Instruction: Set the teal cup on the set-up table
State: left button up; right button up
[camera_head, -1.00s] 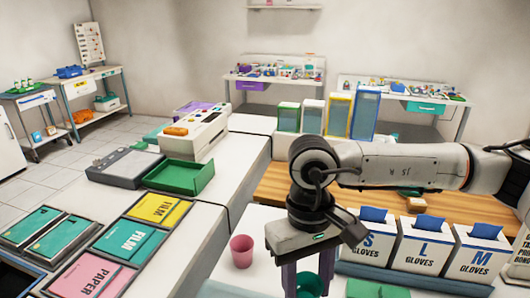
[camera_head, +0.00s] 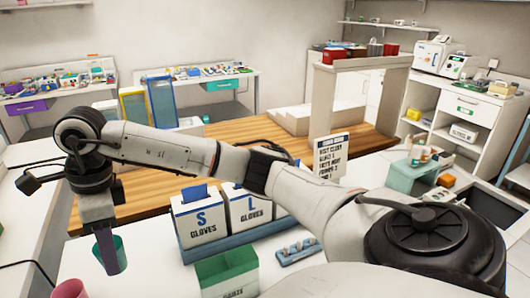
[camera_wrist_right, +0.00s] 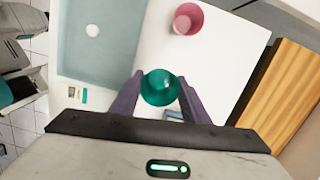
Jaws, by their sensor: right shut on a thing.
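The teal cup (camera_head: 121,243) is between the fingers of my right gripper (camera_head: 108,258), at the lower left of the head view. One finger hides part of it. In the right wrist view the teal cup (camera_wrist_right: 160,88) sits between the two purple fingers, which are shut on it. I see into its round mouth there. My left gripper is in neither view. Two white tables with small items stand at the back wall, one at the left (camera_head: 45,98) and one in the middle (camera_head: 245,95). I cannot tell which surface is the set-up table.
A pink cup (camera_head: 70,289) stands on the white counter near the teal cup; it also shows in the right wrist view (camera_wrist_right: 187,18). Bare wooden counter (camera_head: 150,195) lies behind.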

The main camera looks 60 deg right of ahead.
notch_tip(320, 180, down, 2)
jog(key=w+d+m, duration=0.2)
jog(key=m, duration=0.5)
jog(key=m+h, duration=0.1)
jog(key=m, duration=0.3)
send_over(139, 286)
jog(key=shift+t, duration=0.4)
jog(key=shift+s+d+f, duration=0.1)
jog(key=shift+s+f, duration=0.05)
jog(key=shift+f, duration=2.6)
jog(key=shift+s+f, duration=0.15)
jog(key=shift+f, duration=2.6)
jog(key=shift+f, duration=0.2)
jog(key=o, duration=1)
jog(key=shift+r, duration=0.1)
